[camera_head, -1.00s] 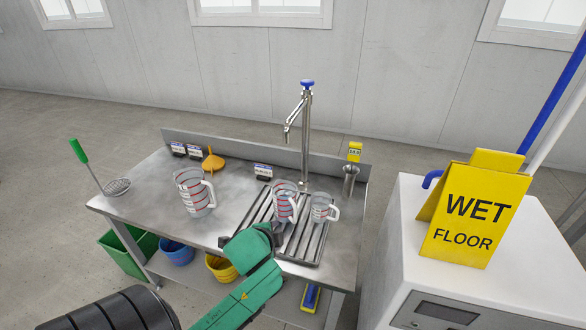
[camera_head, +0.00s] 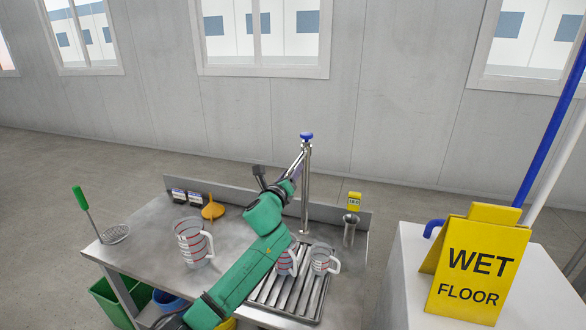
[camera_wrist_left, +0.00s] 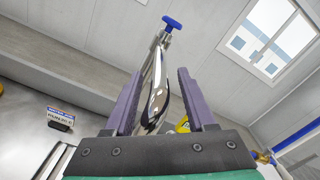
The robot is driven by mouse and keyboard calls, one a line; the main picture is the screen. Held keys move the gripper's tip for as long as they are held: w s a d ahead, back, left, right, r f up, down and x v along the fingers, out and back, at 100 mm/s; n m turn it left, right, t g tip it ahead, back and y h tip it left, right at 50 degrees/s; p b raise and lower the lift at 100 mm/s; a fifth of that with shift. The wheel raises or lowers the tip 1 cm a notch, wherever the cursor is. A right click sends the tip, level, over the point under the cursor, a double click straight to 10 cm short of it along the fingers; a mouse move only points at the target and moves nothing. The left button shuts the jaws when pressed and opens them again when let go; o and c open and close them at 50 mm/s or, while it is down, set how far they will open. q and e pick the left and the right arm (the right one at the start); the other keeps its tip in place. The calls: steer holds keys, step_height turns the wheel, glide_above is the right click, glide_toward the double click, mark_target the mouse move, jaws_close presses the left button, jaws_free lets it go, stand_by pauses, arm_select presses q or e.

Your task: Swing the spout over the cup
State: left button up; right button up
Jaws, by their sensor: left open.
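The metal spout (camera_head: 299,158) juts from the upright steel pipe (camera_head: 306,195) with a blue knob on top, at the back of the bench. My left gripper (camera_head: 294,173) is up at the spout, open. In the left wrist view the spout (camera_wrist_left: 156,85) runs between the two purple fingers (camera_wrist_left: 161,75), with space visible beside it; contact cannot be told. Two clear cups with red marks stand on the drain grate: one (camera_head: 285,263) partly hidden behind my left arm, the other (camera_head: 323,259) to its right. My right gripper is out of view.
A steel cylinder (camera_head: 350,229) stands right of the pipe. A yellow wet-floor sign (camera_head: 473,265) stands on a white cabinet at right.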

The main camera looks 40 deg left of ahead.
arm_select(q)
steer(key=shift+x, duration=1)
jaws_close()
stand_by(0.7)
